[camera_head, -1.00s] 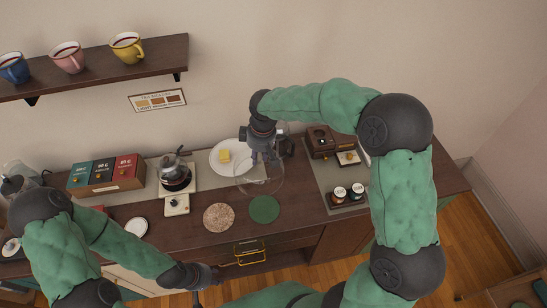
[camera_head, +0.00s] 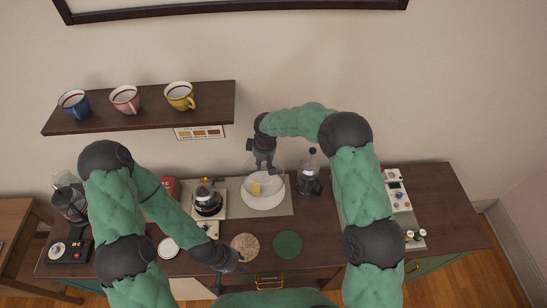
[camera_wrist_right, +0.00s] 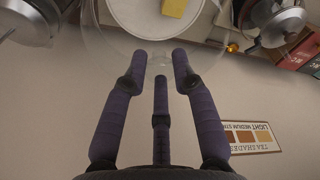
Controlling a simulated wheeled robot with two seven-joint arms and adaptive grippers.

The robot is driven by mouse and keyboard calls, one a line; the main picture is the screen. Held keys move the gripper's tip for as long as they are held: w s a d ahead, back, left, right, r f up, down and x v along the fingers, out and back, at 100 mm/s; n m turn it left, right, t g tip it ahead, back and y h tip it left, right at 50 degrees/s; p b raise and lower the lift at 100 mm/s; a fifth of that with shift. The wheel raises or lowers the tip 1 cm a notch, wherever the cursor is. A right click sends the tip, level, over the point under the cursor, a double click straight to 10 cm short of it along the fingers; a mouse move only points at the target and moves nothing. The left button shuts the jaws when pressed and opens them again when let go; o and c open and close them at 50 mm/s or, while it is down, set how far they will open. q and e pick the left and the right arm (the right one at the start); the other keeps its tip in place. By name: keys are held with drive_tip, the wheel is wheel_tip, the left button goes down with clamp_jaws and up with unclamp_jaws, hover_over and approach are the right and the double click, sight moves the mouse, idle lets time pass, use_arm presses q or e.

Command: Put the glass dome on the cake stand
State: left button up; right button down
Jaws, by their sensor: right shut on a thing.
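The white cake stand (camera_head: 264,204) stands on the counter with a yellow piece of cake (camera_head: 255,188) on it. The clear glass dome (camera_wrist_right: 108,40) is faint; in the right wrist view its outline lies around the white plate and the cake. I cannot tell whether its rim touches the stand. My right gripper (camera_head: 264,165) is above the back of the stand, shut on the glass dome; its grip point is hard to make out. My left gripper (camera_head: 238,264) is empty-looking near the counter's front edge, and its finger opening is unclear.
A French press (camera_head: 310,180) stands close right of the stand, and a coffee pot on a scale (camera_head: 208,203) to its left. A cork mat (camera_head: 245,245) and a green mat (camera_head: 288,245) lie in front. A shelf with mugs (camera_head: 150,112) hangs at upper left.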

sight(262, 173)
drive_tip(key=shift+w+a, duration=0.2)
drive_tip(key=shift+w, duration=0.1)
use_arm(q)
drive_tip(key=shift+w+d+r, duration=0.1)
drive_tip(key=shift+w+r, duration=0.05)
drive_tip(key=shift+r, duration=0.2)
use_arm(e)
drive_tip(key=shift+f, duration=0.1)
drive_tip(key=shift+f, duration=0.1)
